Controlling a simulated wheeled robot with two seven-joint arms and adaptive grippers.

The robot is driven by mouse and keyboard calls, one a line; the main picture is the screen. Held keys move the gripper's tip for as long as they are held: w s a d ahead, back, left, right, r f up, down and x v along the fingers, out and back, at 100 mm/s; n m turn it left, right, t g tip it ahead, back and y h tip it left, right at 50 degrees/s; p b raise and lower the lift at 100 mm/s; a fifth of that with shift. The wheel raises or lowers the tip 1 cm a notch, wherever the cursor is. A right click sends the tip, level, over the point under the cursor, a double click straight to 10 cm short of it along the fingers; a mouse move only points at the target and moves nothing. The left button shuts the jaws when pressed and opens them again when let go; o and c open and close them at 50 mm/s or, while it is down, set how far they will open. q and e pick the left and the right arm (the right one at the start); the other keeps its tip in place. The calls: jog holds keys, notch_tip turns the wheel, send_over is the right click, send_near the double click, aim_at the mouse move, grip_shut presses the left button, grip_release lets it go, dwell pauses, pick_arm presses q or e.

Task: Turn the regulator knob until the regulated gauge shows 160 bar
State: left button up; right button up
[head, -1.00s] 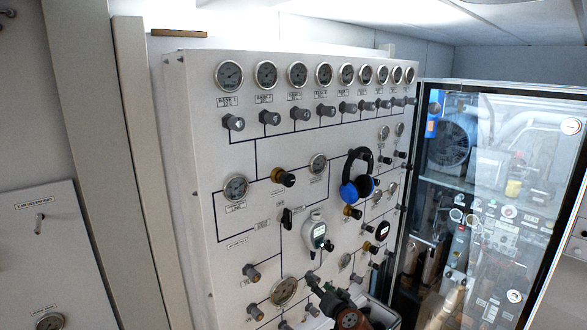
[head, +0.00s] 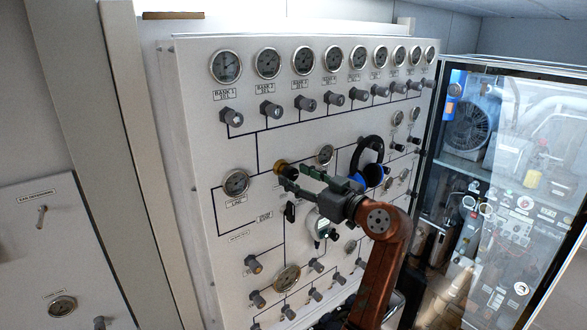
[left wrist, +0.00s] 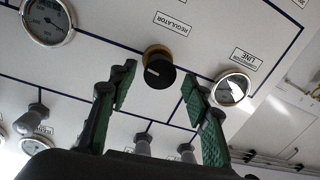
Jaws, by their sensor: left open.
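The regulator knob (head: 282,167), black on a brass collar, sits on the white panel; in the left wrist view the knob (left wrist: 160,72) is under an upside-down REGULATOR label. My left gripper (head: 291,177) is open; its green-padded fingers point at the panel, and in the wrist view the knob shows between the fingertips. I cannot tell whether they touch it. A gauge (head: 325,154) right of the knob appears to be the regulated gauge, also at upper left in the wrist view (left wrist: 46,20). Its reading is too small to tell. My right gripper is out of view.
The line gauge (head: 236,183) is left of the knob. Blue-and-black ear defenders (head: 370,170) hang on the panel beside my left arm. A small black lever (head: 290,212) is below the gripper. A glass-fronted cabinet (head: 510,180) stands right.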

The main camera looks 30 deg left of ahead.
pick_arm(q)
jog(key=shift+p+x, duration=0.3)
jog(key=shift+x, duration=0.85)
jog(key=shift+w, duration=0.1)
jog(key=shift+c, duration=0.6)
jog(key=c, duration=1)
jog(key=shift+d+m+b, duration=0.1)
jog(key=shift+m+b, duration=0.2)
jog(key=shift+m, duration=2)
jog(key=o, duration=1.1)
jog(key=shift+d, duration=0.1)
jog(key=v, duration=1.2)
jog(key=shift+f, duration=0.1)
